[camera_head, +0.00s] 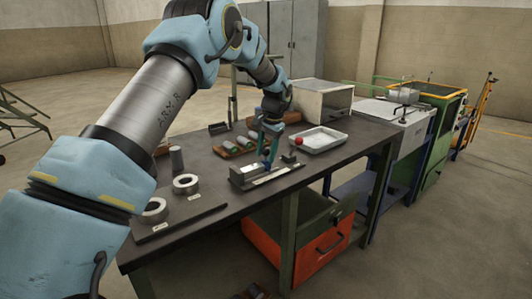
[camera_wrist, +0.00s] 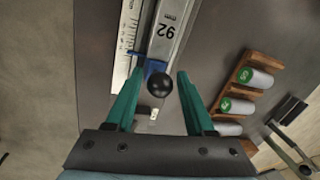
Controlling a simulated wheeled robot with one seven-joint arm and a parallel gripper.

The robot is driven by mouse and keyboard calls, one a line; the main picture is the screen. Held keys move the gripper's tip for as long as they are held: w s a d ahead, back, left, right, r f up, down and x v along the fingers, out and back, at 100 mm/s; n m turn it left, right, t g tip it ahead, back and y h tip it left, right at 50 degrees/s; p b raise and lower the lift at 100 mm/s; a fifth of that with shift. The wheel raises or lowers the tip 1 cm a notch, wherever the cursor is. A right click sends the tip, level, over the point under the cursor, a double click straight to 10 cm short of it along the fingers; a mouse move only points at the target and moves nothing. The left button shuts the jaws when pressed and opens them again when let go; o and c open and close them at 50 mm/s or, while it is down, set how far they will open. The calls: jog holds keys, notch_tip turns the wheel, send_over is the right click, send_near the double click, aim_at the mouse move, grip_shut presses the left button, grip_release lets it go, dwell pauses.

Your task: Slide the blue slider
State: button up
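The measuring fixture (camera_head: 284,175) lies on the dark bench. In the wrist view it shows as a metal bar marked "92 mm" (camera_wrist: 168,30) beside a white ruler scale (camera_wrist: 126,38). A small blue part, seemingly the slider (camera_wrist: 139,56), sits at the scale's edge. A round black knob (camera_wrist: 160,87) stands close to it; how the two join is hidden. My gripper (camera_wrist: 160,73) has teal fingers, spread apart on either side of the knob, with gaps visible. In the head view my gripper (camera_head: 268,163) points down over the fixture, hiding part of it.
A wooden rack (camera_wrist: 247,62) with several green-ended cylinders is right of my gripper in the wrist view. In the head view, a white tray (camera_head: 335,145), a red object (camera_head: 299,141), metal rings (camera_head: 186,183) and a grey box (camera_head: 322,101) stand on the bench (camera_head: 215,207).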

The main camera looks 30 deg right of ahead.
grip_shut()
jog(key=shift+w+a+r, duration=0.1)
jog(key=shift+w+r, duration=0.05)
jog(key=shift+w, duration=0.05)
dwell(0.9)
